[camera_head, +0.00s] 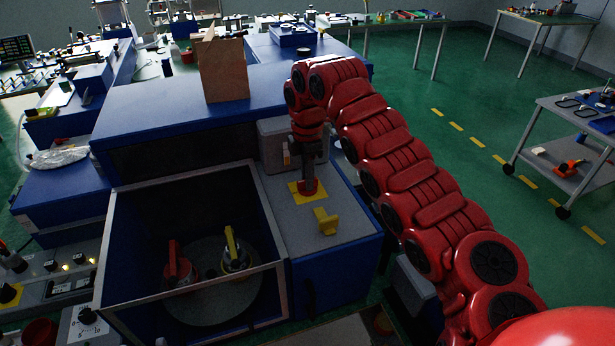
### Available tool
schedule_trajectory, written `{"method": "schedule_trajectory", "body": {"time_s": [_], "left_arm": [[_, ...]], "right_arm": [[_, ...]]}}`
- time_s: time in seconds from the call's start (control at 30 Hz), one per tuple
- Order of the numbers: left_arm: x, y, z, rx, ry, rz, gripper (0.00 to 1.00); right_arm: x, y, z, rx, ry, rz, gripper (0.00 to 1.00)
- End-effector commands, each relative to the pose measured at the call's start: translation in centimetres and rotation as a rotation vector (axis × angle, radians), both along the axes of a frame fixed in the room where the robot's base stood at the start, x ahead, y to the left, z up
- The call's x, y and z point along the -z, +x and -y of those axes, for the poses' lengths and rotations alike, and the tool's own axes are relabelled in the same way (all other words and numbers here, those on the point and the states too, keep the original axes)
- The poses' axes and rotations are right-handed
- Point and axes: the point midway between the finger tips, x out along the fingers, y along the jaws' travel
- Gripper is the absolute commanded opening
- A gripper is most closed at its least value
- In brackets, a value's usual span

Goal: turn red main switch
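The red main switch (309,189) sits on a yellow plate on the grey top of the blue machine, right of its open-topped, framed compartment. My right arm reaches in from the lower right, and my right gripper (308,178) points straight down onto the switch. Its dark fingertips are at the switch and hide part of it. The picture is too small and dark to tell whether they are closed on it. My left gripper is not in view.
A yellow knob (326,222) stands just in front of the switch. The framed compartment (272,270) holds a red-handled part (177,268) and a yellow-handled part (236,252). A grey box (275,145) stands close behind the switch.

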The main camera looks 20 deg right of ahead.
Motion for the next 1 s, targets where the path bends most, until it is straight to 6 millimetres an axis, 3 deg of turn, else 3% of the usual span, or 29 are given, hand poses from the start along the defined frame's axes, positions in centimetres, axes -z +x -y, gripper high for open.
{"method": "schedule_trajectory", "body": {"time_s": [0.03, 0.17, 0.67, 0.87, 0.9, 1.0], "left_arm": [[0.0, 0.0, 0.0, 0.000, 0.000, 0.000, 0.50], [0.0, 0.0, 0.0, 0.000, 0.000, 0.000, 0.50], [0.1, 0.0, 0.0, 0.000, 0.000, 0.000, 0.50], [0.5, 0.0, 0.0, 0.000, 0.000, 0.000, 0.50], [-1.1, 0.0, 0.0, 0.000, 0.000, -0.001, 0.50], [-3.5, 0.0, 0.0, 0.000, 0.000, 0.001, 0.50]], "right_arm": [[-0.2, 0.1, 0.0, 0.000, -0.001, 0.006, 0.27], [-0.1, 0.1, 0.0, 0.000, -0.001, 0.005, 0.50], [-0.8, 0.1, 0.1, 0.001, -0.004, 0.001, 0.50], [-3.0, 0.1, 0.0, 0.001, -0.003, 0.004, 0.50], [-4.7, 0.1, 0.1, 0.002, -0.002, 0.004, 0.50], [-6.9, 0.1, 0.0, 0.001, -0.001, 0.003, 0.50]]}}
